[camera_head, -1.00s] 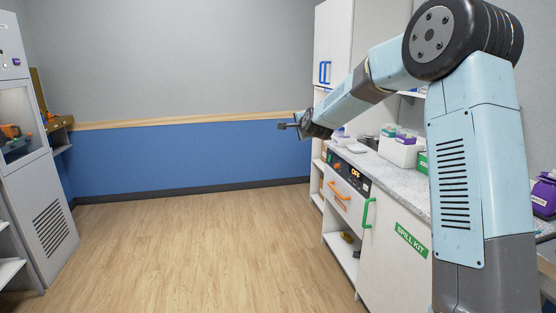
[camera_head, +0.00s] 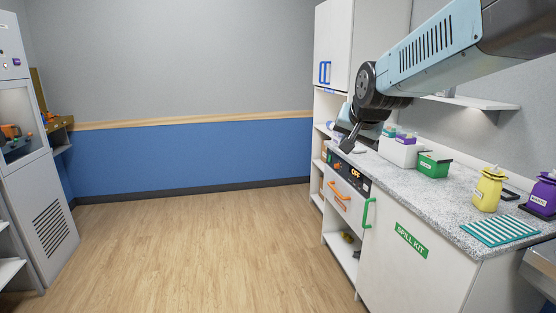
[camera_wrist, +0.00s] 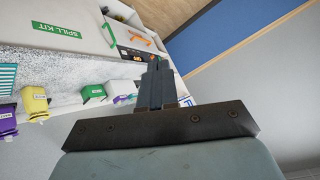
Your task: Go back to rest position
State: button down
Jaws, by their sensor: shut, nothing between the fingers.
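My gripper (camera_head: 348,145) hangs at the end of my arm, in front of the left end of the right-hand counter in the head view. In the wrist view my gripper (camera_wrist: 154,68) shows its dark fingers together, with nothing between them. The arm comes in from the upper right, over the counter. No object is held.
The speckled counter (camera_head: 452,205) bears a green box (camera_head: 434,165), a yellow container (camera_head: 488,188), a purple container (camera_head: 543,192) and a striped mat (camera_head: 500,230). A tall white cabinet (camera_head: 334,48) stands behind. The wooden floor (camera_head: 210,250) is clear.

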jog(key=s+d+f+n+g, duration=0.1)
jog(key=s+d+f+n, duration=0.1)
jog(key=s, duration=0.9)
jog(key=s+d+f+n+g+h, duration=0.1)
jog(key=s+d+f, duration=0.3)
jog(key=s, duration=0.8)
jog(key=shift+s+d+n+g, duration=0.35)
jog(key=shift+n+g, duration=0.15)
jog(key=shift+g, duration=0.3)
